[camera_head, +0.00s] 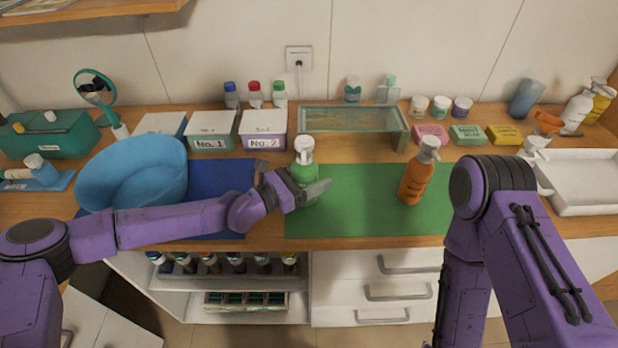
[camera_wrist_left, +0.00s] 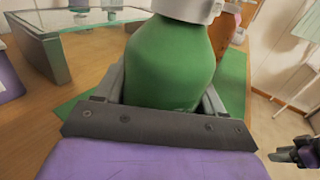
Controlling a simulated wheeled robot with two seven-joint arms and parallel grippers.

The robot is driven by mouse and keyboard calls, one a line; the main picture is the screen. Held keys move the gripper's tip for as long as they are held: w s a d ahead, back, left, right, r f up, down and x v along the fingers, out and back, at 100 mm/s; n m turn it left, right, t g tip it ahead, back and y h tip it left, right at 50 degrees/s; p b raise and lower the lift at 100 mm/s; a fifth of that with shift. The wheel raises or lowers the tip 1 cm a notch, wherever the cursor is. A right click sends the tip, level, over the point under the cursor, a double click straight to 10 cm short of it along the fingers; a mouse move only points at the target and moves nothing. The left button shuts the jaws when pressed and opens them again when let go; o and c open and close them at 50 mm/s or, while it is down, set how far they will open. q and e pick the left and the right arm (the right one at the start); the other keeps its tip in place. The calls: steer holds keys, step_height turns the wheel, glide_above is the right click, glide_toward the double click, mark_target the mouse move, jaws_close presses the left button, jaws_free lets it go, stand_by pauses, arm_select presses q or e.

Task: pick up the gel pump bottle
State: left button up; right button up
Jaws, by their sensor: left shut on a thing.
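A green pump bottle (camera_head: 303,172) with a white pump head stands upright at the left edge of the green mat (camera_head: 350,218). My left gripper (camera_head: 300,190) is shut around its body from the front left. In the left wrist view the green body (camera_wrist_left: 168,65) fills the space between the fingers; its base is hidden, so I cannot tell if it touches the mat. An orange pump bottle (camera_head: 416,175) stands apart on the mat to the right. A dark gripper, seemingly my right one (camera_wrist_left: 297,152), is at the right edge of the left wrist view; its jaws are unclear.
A blue bowl (camera_head: 133,172) is left, on a blue mat (camera_head: 228,178). Lidded boxes (camera_head: 211,130) and a glass-topped stand (camera_head: 352,119) are behind the green bottle. A white tray (camera_head: 585,180) is far right. The mat between both pump bottles is clear.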

arm_select(q)
steer(key=shift+r, duration=0.45)
steer(key=s+r+p, duration=0.2)
steer(key=s+r, duration=1)
steer(key=s, duration=0.2)
steer(key=shift+a, duration=0.2)
steer(key=shift+f, duration=0.1)
steer(key=w+f+b, duration=0.6)
steer(key=b, duration=0.1)
steer(key=w+f+b, duration=0.5)
steer(key=w+b, duration=0.1)
steer(key=b, duration=0.1)
steer(key=shift+w+d+f, duration=0.2)
steer(key=shift+w+f, duration=0.05)
steer(key=shift+f, duration=0.1)
steer(key=shift+w+f+b, duration=0.35)
steer(key=shift+w+b, duration=0.1)
steer(key=shift+b, duration=0.25)
steer(key=shift+w+b, duration=0.3)
